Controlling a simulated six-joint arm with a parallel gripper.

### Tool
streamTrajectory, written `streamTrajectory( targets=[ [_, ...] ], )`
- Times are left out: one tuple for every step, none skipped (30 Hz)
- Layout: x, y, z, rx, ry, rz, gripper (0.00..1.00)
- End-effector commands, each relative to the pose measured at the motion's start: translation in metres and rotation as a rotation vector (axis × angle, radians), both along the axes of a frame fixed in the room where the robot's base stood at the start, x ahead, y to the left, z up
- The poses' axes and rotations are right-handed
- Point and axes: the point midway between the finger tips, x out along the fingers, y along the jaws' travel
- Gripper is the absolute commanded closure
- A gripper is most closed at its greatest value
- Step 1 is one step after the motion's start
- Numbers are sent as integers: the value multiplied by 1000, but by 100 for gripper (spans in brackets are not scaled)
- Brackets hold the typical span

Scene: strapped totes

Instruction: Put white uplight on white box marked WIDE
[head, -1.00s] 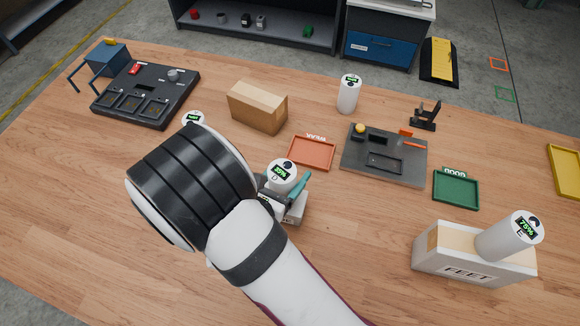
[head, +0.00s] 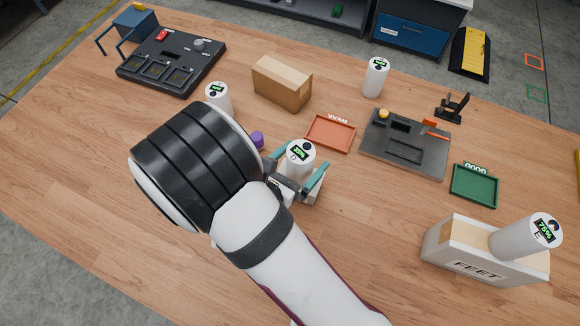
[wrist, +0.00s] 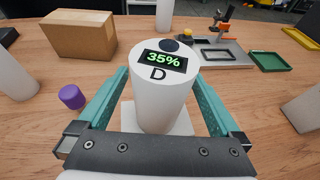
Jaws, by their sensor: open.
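A white cylindrical uplight (head: 299,158) with a display reading 35% and the letter D stands upright on a white box (head: 314,192). No marking on this box is readable. In the wrist view the uplight (wrist: 160,95) is between the two teal fingers of my gripper (wrist: 160,88), with gaps at both sides. My gripper is open around it. Two more white uplights stand on the table, one at the back (head: 375,78) and one left (head: 218,98).
A cardboard box (head: 281,84), an orange tray (head: 331,134), a grey fixture board (head: 420,165) and a green tray (head: 474,186) lie behind and right. A purple object (wrist: 72,97) sits left of my gripper. The front-left table is clear.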

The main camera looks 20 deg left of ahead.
Motion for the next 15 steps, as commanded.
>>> streamTrajectory(
  targets=[
    [-12,4,5,2,0,7,0],
    [-19,5,7,1,0,7,0],
    [-29,7,11,1,0,7,0],
    [-36,8,13,1,0,7,0],
    [-43,9,16,3,-1,6,0],
    [-52,11,20,3,-2,6,0],
    [-58,12,22,2,-1,6,0],
    [-64,13,24,3,-1,6,0],
    [-71,15,26,2,0,7,0],
    [-75,15,28,2,0,5,0],
    [-79,16,30,2,-1,5,0],
    [-84,16,31,1,-1,3,0],
    [-86,17,32,1,-1,4,0],
    [-88,17,33,1,0,2,0],
    [-90,17,33,0,0,1,0]
  ],
)
